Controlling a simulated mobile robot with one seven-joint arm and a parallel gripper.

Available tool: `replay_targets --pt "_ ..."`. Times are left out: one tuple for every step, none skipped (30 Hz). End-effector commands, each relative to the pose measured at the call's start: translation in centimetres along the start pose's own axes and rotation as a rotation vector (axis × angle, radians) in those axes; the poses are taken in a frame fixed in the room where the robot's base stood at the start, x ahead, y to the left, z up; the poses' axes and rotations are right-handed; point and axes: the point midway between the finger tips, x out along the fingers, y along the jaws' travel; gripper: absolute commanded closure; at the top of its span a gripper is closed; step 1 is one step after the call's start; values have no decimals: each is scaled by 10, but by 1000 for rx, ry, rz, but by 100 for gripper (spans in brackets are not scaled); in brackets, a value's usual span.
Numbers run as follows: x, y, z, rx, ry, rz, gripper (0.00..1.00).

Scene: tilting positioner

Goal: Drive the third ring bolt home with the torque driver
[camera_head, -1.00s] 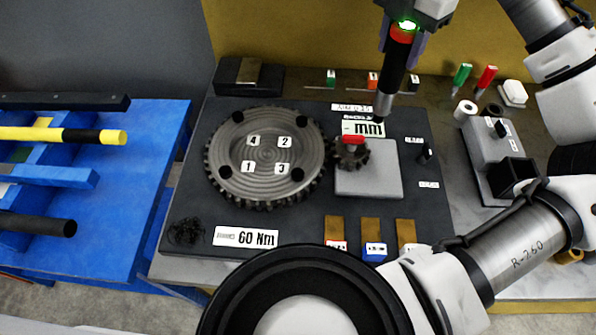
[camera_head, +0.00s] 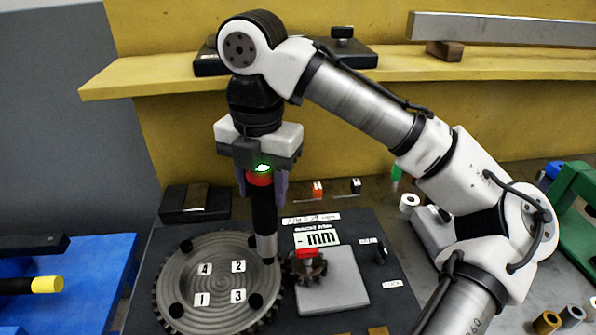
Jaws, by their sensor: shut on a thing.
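My gripper (camera_head: 264,186) is shut on the torque driver (camera_head: 264,215), a black tool with a red band, a green light on top and a silver nose. The driver hangs upright, nose down, over the right side of the large toothed ring (camera_head: 205,262). Its tip is at the ring's right part, between the spots marked 2 and 3; I cannot tell whether it touches. The ring bears labels 1 to 4 and dark round bolt spots. The spot by label 3 (camera_head: 255,300) is in clear view; the one by label 2 is partly hidden behind the driver.
A small dark gear with a red top (camera_head: 308,264) sits on a grey block (camera_head: 335,288) close to the driver's right. A yellow shelf (camera_head: 400,70) spans the back. A blue table (camera_head: 90,270) is at left.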

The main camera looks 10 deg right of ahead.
Motion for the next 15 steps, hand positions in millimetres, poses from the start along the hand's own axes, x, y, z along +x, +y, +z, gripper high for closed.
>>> replay_targets --pt "1 4 -12 -29 -4 -2 100" --pt "1 6 -18 -41 -4 -3 100" --pt "2 7 -25 -56 -4 -6 100" --pt "2 9 -30 -67 -5 -7 100" --pt "2 10 -34 -76 -4 -8 100" --pt "2 10 -40 -86 -5 -10 100" --pt "2 11 -43 -94 -6 -11 100" --pt "2 11 -46 -99 -6 -12 100" --pt "3 12 -48 -105 -5 -14 100" --pt "3 12 -50 -108 -5 -14 100" --pt "3 12 -51 -110 -5 -15 100" --pt "4 12 -52 -112 -5 -15 100" --pt "4 12 -53 -113 -5 -16 100" --pt "5 12 -53 -113 -5 -16 100" --pt "6 12 -53 -113 -5 -16 100"
